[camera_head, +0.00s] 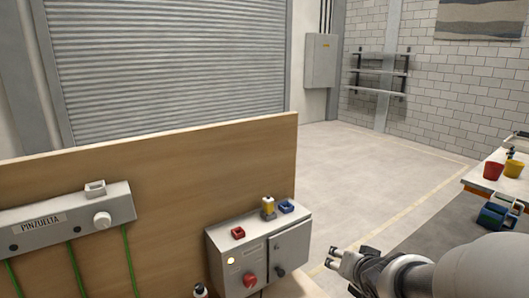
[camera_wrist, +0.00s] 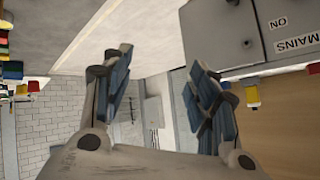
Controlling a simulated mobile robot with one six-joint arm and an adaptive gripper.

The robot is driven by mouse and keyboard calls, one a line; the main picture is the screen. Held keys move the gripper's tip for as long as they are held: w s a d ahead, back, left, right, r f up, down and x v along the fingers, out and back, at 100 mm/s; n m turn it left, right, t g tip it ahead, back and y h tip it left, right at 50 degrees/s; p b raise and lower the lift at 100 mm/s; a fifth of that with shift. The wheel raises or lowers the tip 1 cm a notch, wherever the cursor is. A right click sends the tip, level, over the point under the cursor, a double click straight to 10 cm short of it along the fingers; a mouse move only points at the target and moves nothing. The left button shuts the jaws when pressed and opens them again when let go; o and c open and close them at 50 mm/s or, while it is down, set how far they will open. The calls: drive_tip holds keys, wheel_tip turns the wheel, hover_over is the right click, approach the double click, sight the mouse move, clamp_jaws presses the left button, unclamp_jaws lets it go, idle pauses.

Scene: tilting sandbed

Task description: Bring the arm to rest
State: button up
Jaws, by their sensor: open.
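My gripper (camera_head: 337,258) is at the lower right of the head view, at the end of my arm reaching in from the right edge. It points left toward the grey control box (camera_head: 222,262) and is apart from it. In the wrist view my gripper (camera_wrist: 160,62) has its two blue-padded fingers spread, with nothing between them. The wrist picture is upside down. The control box (camera_wrist: 222,30), with upside-down "MAINS" and "ON" labels, is at its upper right.
A wooden panel (camera_head: 165,180) stands behind the control box. The box carries a red block (camera_head: 238,233), a yellow-topped item (camera_head: 268,206) and a blue tray (camera_head: 287,206). A white table (camera_head: 479,181) with red and yellow cups stands at right. Open floor (camera_head: 365,170) lies beyond.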

drive_tip(key=s+a+r+n+g, duration=0.1)
drive_tip(key=s+a+n+g, duration=0.1)
drive_tip(key=s, duration=1.1)
drive_tip(key=s+a+r+n+g, duration=0.2)
drive_tip(key=s+a+n+g, duration=0.1)
drive_tip(key=s, duration=1.1)
drive_tip(key=shift+a+r+y, duration=0.2)
drive_tip(key=shift+a+y, duration=0.1)
